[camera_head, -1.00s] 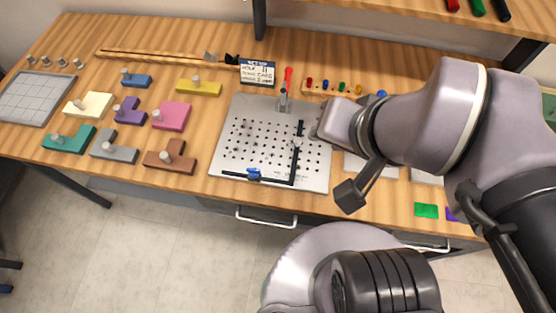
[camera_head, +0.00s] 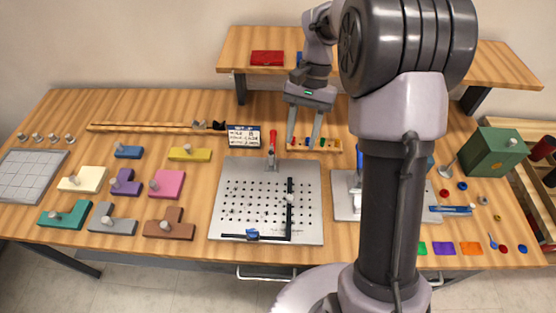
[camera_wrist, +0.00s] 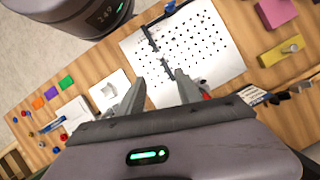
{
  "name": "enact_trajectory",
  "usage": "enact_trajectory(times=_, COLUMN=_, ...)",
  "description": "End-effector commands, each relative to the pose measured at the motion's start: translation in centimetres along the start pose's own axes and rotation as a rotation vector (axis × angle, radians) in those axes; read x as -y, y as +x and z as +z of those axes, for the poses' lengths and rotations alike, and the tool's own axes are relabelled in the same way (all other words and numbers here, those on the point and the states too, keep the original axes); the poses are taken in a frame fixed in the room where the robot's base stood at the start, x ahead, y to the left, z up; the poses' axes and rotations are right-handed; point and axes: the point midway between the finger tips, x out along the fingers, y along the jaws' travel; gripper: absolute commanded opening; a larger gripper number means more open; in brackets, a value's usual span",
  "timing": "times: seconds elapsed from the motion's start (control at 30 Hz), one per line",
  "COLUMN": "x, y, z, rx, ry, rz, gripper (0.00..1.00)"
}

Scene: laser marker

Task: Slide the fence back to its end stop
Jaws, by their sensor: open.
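A light perforated plate (camera_head: 312,225) lies on the wooden bench. Two black bars sit on it at a right angle: an upright-running bar (camera_head: 290,190) near the right side with a pale knob (camera_head: 290,199), and a bar along the front edge with a blue knob (camera_head: 252,234). I cannot tell which bar is the fence. A red-handled toggle clamp (camera_head: 272,149) stands at the plate's back edge. My gripper (camera_head: 305,145) is open and empty, pointing down behind the plate's back right. In the wrist view, the plate (camera_wrist: 215,75) lies beyond my gripper (camera_wrist: 158,80).
A rack of coloured pegs (camera_head: 330,146) lies close behind my gripper. A sign card (camera_head: 244,137) stands left of the clamp. Coloured L-shaped blocks, including a pink one (camera_head: 167,184), lie to the left. A raised shelf (camera_head: 232,62) is behind. A green box (camera_head: 490,152) stands right.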

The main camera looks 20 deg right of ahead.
Motion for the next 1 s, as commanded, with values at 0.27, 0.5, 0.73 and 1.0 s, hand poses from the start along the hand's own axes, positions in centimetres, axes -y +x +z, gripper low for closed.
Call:
enact_trajectory(times=0.27, x=0.0, y=7.9, z=-0.1, rx=0.004, ry=-0.001, rz=0.002, gripper=0.41)
enact_trajectory(times=0.5, x=0.0, y=14.4, z=-0.1, rx=0.002, ry=-0.001, rz=0.001, gripper=0.41)
enact_trajectory(times=0.73, x=0.0, y=16.9, z=0.0, rx=0.0, ry=0.0, rz=0.0, gripper=0.41)
enact_trajectory(times=1.0, x=0.0, y=17.1, z=0.1, rx=-0.001, ry=0.0, rz=-0.001, gripper=0.41)
